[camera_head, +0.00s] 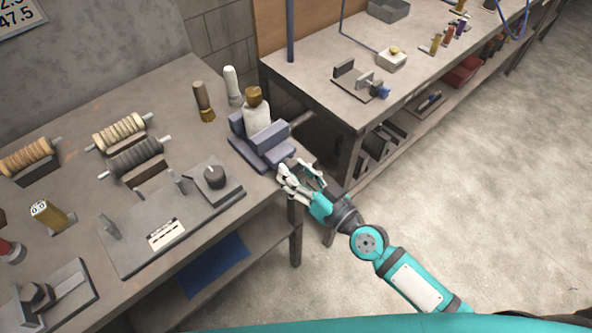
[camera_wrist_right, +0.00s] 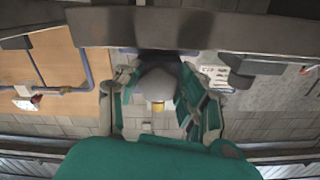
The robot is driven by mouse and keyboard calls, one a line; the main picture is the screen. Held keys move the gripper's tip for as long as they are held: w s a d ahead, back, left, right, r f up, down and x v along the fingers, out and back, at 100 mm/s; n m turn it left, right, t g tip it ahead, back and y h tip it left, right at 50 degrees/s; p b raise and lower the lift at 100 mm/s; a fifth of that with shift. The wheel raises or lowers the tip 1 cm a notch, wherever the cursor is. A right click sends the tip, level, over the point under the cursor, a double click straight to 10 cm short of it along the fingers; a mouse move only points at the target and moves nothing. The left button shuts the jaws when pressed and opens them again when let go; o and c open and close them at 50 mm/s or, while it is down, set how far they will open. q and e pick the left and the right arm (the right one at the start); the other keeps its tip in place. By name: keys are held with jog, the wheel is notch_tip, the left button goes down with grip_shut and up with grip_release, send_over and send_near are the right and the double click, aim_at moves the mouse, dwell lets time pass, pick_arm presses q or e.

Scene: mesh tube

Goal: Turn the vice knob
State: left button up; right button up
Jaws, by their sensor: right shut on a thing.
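The blue-grey vice (camera_head: 270,146) stands at the right front corner of the left workbench. A pale cylinder with a brown top (camera_head: 257,115) stands upright between its jaws. My right gripper (camera_head: 290,172) is at the front of the vice, by the bench edge, and covers the knob in the head view. In the right wrist view, a rounded grey piece, which looks like the vice knob (camera_wrist_right: 158,82), sits between the fingers of my right gripper (camera_wrist_right: 160,75), which is shut on it. The knob's turn angle cannot be told. My left gripper is not in view.
A brown-based bottle (camera_head: 203,101) and a white bottle (camera_head: 232,86) stand behind the vice. A second bench (camera_head: 330,105) stands behind right. The floor (camera_head: 470,190) at the right is clear.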

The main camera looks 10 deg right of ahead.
jog(key=shift+m, duration=1.4)
jog(key=o, duration=1.2)
jog(key=shift+c, duration=0.2)
jog(key=v, duration=1.2)
